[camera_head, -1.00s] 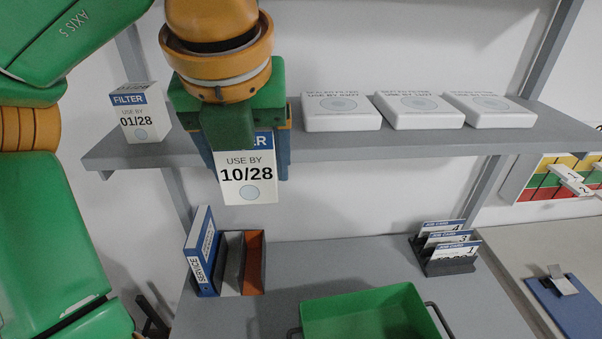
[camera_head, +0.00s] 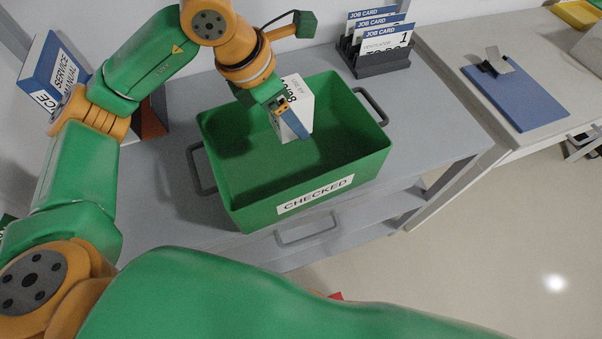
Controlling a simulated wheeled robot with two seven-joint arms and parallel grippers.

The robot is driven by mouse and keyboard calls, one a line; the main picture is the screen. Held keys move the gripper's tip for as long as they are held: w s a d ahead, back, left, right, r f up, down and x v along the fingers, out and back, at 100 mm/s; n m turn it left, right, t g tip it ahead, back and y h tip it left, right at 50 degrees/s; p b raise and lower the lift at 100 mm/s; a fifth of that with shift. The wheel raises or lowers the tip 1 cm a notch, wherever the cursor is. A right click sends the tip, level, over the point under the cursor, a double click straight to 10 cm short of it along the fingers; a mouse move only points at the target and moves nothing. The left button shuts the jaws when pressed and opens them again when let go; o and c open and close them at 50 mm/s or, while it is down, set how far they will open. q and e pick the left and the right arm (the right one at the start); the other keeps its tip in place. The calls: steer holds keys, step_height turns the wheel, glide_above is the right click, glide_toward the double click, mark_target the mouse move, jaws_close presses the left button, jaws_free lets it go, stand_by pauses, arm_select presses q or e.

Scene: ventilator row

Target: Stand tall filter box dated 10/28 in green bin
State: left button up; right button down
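The white filter box (camera_head: 298,97) is inside the outline of the green bin (camera_head: 333,197), near the bin's back wall. Part of its dark date print shows but is too small and turned to read clearly here. My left gripper (camera_head: 290,118) reaches in from the back left, with a blue finger along the box's near face. It is shut on the box. The box is slightly tilted in the picture; whether its lower end touches the bin floor I cannot tell. The bin carries a CHECKED label on its front. My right gripper is not in view.
The bin stands on a grey bench (camera_head: 440,117) with handles at its sides. A job card rack (camera_head: 375,62) is behind it. A service manual binder (camera_head: 52,75) stands at the far left. A blue clipboard (camera_head: 530,95) lies on the right bench. The bin's right half is empty.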

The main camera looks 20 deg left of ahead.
mark_target(298, 159)
arm_select(q)
step_height(298, 159, down, 11)
steer(key=shift+s+r+p, duration=0.1)
steer(key=shift+p, duration=0.3)
steer(key=shift+f, duration=0.3)
steer(key=shift+f, duration=0.1)
steer(key=shift+f+b, duration=0.15)
steer(key=shift+b, duration=0.15)
steer(key=o, duration=1.3)
steer(key=shift+a+r+p, duration=0.1)
steer(key=shift+r+p, duration=0.2)
steer(key=shift+r, duration=0.3)
steer(key=v, duration=1.1)
steer(key=shift+a+r, duration=0.1)
steer(key=shift+a, duration=0.05)
